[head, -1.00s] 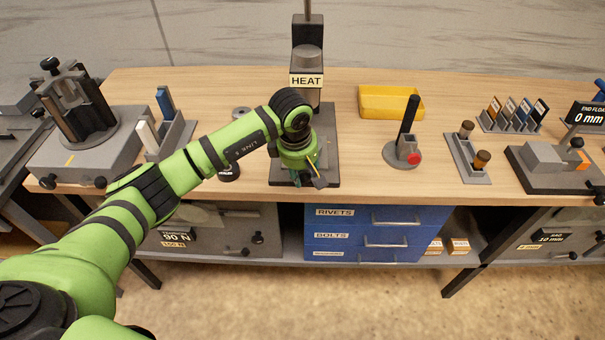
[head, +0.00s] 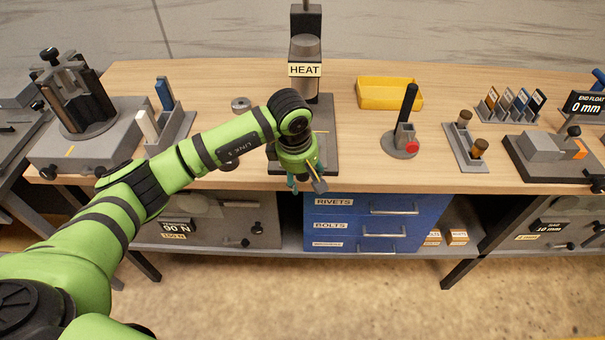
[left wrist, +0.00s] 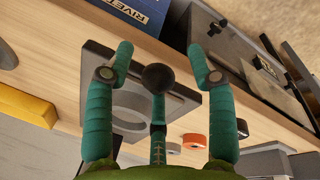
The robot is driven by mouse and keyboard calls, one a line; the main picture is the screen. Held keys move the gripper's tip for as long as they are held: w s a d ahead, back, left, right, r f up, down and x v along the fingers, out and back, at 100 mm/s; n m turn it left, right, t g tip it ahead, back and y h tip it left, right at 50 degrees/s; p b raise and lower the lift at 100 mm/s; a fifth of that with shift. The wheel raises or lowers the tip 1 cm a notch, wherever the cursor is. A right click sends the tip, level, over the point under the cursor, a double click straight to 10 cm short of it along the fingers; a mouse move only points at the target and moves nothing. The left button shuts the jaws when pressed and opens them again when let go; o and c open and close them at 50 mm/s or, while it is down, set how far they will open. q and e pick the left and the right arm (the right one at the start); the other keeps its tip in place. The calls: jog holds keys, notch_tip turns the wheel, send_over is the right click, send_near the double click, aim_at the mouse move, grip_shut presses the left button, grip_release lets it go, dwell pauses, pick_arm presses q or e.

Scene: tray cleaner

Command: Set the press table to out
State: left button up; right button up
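The press (head: 305,62) with the HEAT sign stands at the middle of the bench, and its grey base (head: 327,160) reaches toward the front edge. My left gripper (head: 306,185) is over the front of that base, fingers pointing down, hiding part of it. In the left wrist view the teal fingers (left wrist: 160,52) are spread open. A black ball knob (left wrist: 158,78) shows between them, in front of the grey base (left wrist: 96,62) with its round part. I cannot tell whether any finger touches the knob. The table's position is not clear. My right gripper is not in view.
A yellow bin (head: 390,94) and a stand with a black handle and red button (head: 403,140) are right of the press. A block with white and blue pieces (head: 172,128) is to the left. Blue drawers (head: 365,222) sit below the bench.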

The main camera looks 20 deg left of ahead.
pick_arm(q)
jog(key=shift+w+r, duration=0.1)
jog(key=shift+r, duration=0.35)
notch_tip(320, 180, up, 11)
jog(key=s, duration=0.2)
jog(key=shift+a, duration=0.35)
jog(key=shift+s, duration=0.1)
